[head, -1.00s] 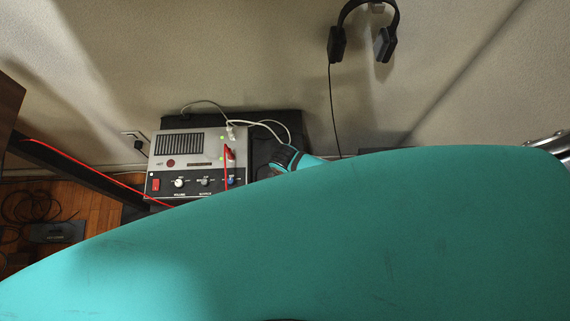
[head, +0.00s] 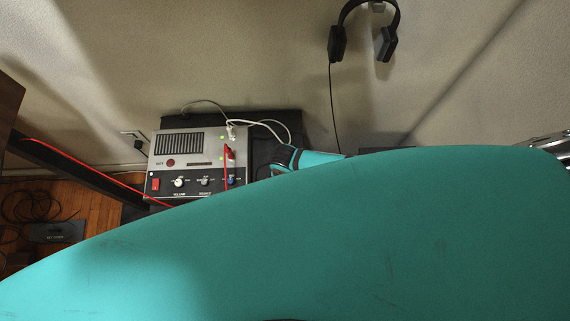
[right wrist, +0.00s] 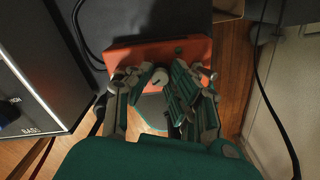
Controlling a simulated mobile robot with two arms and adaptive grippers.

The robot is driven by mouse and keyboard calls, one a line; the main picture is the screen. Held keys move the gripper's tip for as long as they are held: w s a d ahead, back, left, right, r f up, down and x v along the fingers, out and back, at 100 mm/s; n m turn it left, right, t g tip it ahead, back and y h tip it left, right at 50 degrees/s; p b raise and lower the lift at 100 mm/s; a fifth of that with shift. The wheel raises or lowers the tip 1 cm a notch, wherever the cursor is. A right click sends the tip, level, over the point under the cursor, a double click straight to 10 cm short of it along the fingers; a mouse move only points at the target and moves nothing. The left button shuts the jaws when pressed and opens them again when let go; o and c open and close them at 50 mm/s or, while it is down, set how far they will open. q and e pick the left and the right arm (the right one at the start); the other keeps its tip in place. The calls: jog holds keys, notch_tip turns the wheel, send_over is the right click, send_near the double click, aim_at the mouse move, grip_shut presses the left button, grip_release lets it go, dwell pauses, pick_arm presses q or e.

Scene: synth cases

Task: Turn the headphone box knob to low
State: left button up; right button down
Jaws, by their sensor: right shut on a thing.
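The headphone box (right wrist: 190,50) is the orange box in the right wrist view, with a small grey knob (right wrist: 160,77) on the side facing my gripper. My right gripper (right wrist: 158,82) is at this box, its fingers on both sides of the knob and shut on it. The fingers partly cover the box front, and I cannot read a setting on the knob. My left gripper is not in view.
A grey and black device (head: 196,148) with knobs, a red switch and plugged cables stands left of my arm; its side panel (right wrist: 40,65) is close in the wrist view. Black headphones (head: 338,42) hang on the wall, their cable running down. Loose cables lie on the floor.

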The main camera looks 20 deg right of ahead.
dwell(0.5)
jog(key=c, duration=1.2)
grip_release()
